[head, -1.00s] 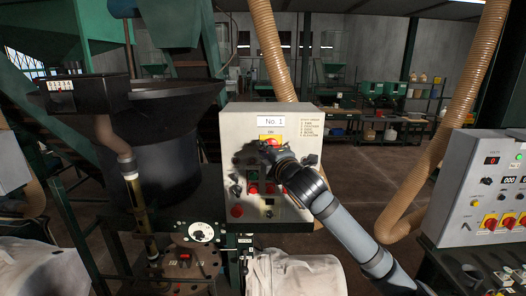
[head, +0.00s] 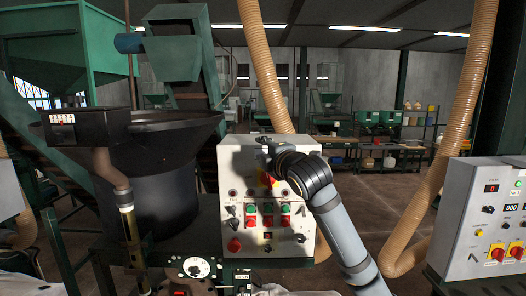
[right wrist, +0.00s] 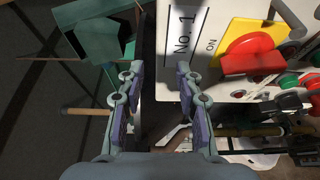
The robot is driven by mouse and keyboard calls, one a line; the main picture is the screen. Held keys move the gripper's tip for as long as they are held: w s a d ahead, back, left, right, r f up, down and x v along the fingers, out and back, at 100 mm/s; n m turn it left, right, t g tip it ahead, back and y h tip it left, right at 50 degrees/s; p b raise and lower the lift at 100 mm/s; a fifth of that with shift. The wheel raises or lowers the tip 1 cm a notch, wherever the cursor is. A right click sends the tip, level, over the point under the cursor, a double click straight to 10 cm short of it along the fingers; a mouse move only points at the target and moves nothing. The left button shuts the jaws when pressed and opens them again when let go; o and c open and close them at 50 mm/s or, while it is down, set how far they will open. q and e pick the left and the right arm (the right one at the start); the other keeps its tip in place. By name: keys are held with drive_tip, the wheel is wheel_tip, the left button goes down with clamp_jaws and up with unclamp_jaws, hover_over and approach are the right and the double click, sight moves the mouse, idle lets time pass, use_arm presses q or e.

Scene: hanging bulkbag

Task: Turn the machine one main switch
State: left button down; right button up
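The machine one main switch is a red handle on a yellow plate (right wrist: 252,62), seen at the upper right of the right wrist view. Its red bar lies roughly along that picture's width, with "ON" printed beside it. In the head view the switch (head: 265,180) is partly hidden by my right arm. My right gripper (head: 264,149) is at the top of the control box (head: 229,158), above the switch. In the right wrist view the gripper (right wrist: 157,75) has its fingers apart with nothing between them, beside the "No. 1" label (right wrist: 182,35). My left gripper is not in view.
Green and red buttons and black knobs (head: 300,238) sit lower on the box. A second control box (head: 470,215) stands at the right. A dark hopper (head: 150,150) stands to the left. Ribbed hoses (head: 262,60) hang behind.

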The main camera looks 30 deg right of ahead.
drive_tip(key=shift+r, duration=0.2)
drive_tip(key=shift+w+a, duration=0.1)
drive_tip(key=shift+w, duration=0.05)
drive_tip(key=shift+f, duration=0.1)
drive_tip(key=m+t+h+b, duration=0.2)
drive_tip(key=m+h+b, duration=0.5)
drive_tip(key=m+b, duration=1.2)
approach(268, 181)
drive_tip(key=p+x, duration=0.3)
drive_tip(key=x, duration=0.4)
drive_tip(key=shift+w+d+r, duration=0.2)
drive_tip(key=shift+w+d, duration=0.05)
drive_tip(key=shift+w+d+r+p, duration=0.1)
drive_tip(key=shift+w+p, duration=0.2)
drive_tip(key=shift+w, duration=0.1)
